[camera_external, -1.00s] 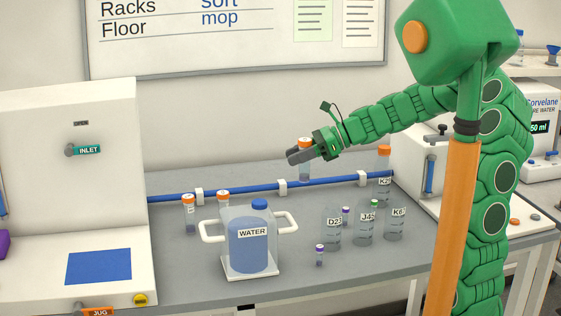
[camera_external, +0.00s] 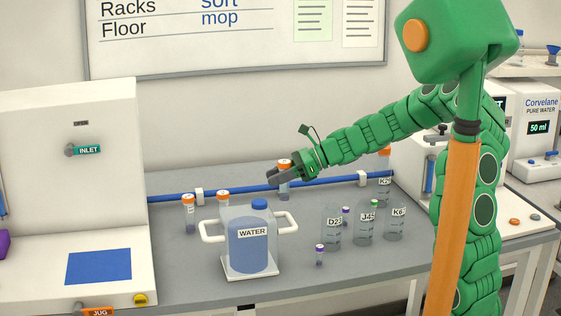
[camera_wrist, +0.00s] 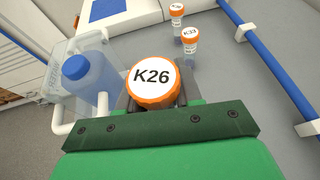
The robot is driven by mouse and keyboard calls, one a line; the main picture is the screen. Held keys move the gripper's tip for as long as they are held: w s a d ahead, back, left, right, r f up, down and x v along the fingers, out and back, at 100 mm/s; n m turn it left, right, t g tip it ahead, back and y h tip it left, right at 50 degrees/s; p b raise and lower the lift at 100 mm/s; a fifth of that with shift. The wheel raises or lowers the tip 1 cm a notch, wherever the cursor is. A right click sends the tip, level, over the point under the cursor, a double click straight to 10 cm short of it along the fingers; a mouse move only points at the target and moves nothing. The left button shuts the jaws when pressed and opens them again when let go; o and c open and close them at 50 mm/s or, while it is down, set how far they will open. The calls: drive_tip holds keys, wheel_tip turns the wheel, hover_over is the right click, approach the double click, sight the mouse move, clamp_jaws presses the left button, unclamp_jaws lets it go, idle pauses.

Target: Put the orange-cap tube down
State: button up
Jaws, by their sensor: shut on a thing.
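My gripper (camera_external: 273,178) is shut on an orange-cap tube (camera_external: 284,188), which hangs upright below the fingers. In the wrist view its cap, marked K26 (camera_wrist: 152,78), sits between the fingers. The tube shows over the blue rail (camera_external: 328,184) in the external view, behind and right of the water jug (camera_external: 250,250). I cannot tell whether its bottom touches the bench. Two other orange-cap tubes stand left of it: one (camera_external: 189,214) at the front and one (camera_external: 222,198) partly hidden by the jug.
Bottles D23 (camera_external: 331,228), J45 (camera_external: 366,228) and K6 (camera_external: 395,224) stand on the right, with small purple-cap vials near them. Another orange-cap container (camera_external: 384,185) stands behind them. A white machine (camera_external: 70,200) is at left.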

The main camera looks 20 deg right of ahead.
drive_tip(key=shift+w+a+f, duration=0.6)
drive_tip(key=shift+w+f, duration=0.75)
drive_tip(key=shift+f, duration=0.45)
drive_tip(key=shift+w+a+f, duration=0.6)
drive_tip(key=shift+w+f, duration=0.7)
drive_tip(key=shift+f, duration=0.45)
drive_tip(key=shift+w+a+f, duration=0.6)
drive_tip(key=shift+w+f, duration=0.75)
drive_tip(key=shift+f, duration=0.45)
drive_tip(key=o, duration=1)
drive_tip(key=shift+f, duration=0.1)
drive_tip(key=shift+d+r, duration=0.35)
drive_tip(key=shift+d, duration=0.15)
drive_tip(key=v, duration=1.1)
